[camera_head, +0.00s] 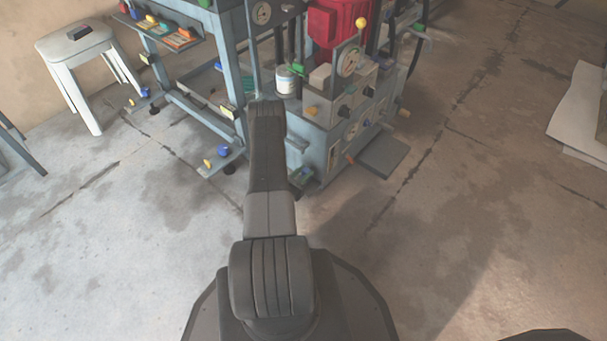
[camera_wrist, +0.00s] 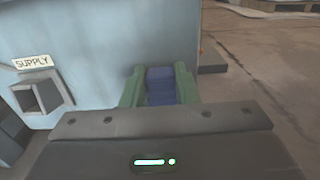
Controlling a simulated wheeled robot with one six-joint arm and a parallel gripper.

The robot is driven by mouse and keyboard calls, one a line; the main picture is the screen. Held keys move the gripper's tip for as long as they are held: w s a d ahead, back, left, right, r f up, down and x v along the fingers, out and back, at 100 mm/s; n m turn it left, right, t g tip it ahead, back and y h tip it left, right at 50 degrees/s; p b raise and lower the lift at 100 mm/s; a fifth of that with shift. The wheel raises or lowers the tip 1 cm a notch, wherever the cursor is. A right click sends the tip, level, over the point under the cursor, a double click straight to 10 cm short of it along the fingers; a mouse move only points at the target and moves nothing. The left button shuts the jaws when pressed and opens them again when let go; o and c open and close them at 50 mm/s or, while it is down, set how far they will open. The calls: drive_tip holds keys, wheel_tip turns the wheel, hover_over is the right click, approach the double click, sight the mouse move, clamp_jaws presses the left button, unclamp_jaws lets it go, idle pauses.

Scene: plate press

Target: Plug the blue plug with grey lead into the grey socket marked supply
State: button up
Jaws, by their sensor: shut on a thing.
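In the wrist view my gripper (camera_wrist: 159,88) has its two green fingers shut on the blue plug (camera_wrist: 160,88). The plug is held in front of the pale blue-grey cabinet face, to the right of the socket. The grey socket (camera_wrist: 42,97) is a square, dark opening at the left, under a sign reading SUPPLY (camera_wrist: 33,62). It is empty and apart from the plug. The grey lead is not visible. In the head view my arm reaches to the cabinet's lower front, and the plug and socket cannot be made out there.
The press cabinet (camera_head: 345,125) carries gauges, knobs and a yellow-topped lever (camera_head: 360,23). A white can (camera_head: 288,80) stands on the machine. A dark flat plate (camera_head: 382,155) lies at its right. A white stool (camera_head: 80,62) stands at the left. The floor in front is clear.

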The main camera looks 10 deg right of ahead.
drive_tip(key=shift+f, duration=0.15)
drive_tip(key=o, duration=1.1)
drive_tip(key=shift+c, duration=0.2)
drive_tip(key=p+v, duration=0.4)
drive_tip(key=v, duration=0.9)
drive_tip(key=shift+a, duration=0.5)
drive_tip(key=shift+f, duration=0.1)
